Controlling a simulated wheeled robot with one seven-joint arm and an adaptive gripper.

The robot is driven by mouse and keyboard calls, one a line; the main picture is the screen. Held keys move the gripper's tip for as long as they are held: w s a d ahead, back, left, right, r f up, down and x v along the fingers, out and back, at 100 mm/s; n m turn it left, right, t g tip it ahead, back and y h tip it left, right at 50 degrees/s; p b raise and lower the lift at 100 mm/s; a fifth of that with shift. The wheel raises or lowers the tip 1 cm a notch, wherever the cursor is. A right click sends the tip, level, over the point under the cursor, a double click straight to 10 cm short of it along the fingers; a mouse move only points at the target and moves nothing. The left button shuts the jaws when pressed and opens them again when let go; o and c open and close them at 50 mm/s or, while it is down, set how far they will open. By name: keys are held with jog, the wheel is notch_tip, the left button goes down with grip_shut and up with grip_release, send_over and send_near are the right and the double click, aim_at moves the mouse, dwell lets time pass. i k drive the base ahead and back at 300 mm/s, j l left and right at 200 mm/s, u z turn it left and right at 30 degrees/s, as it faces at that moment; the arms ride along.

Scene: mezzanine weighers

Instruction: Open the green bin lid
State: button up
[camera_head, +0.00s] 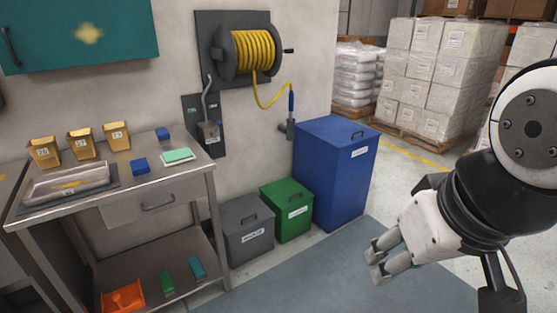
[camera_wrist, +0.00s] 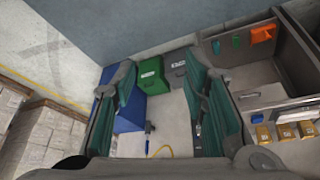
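The green bin (camera_head: 290,225) stands on the floor against the wall, between a grey bin and a taller blue bin. My gripper (camera_head: 374,259) is in the air to the right of the bins, clear of the green bin. In the wrist view, my gripper (camera_wrist: 160,72) has its fingers wide apart with nothing held, and the green bin (camera_wrist: 152,83) appears between them in the distance.
The blue bin (camera_head: 330,185) and grey bin (camera_head: 247,243) flank the green one closely. A metal bench (camera_head: 120,190) stands to the left, and a hose reel (camera_head: 250,50) hangs above. Open floor (camera_head: 330,280) lies in front; wrapped pallets (camera_head: 430,80) are behind.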

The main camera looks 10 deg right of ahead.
aim_at(287, 193)
jog(key=i, duration=0.6)
jog(key=i+j+z, duration=0.15)
jog(key=i, duration=1)
jog(key=i+j+z, duration=0.1)
jog(key=i, duration=0.5)
jog(key=i+j+z, duration=0.1)
jog(key=i, duration=0.45)
jog(key=j, duration=0.1)
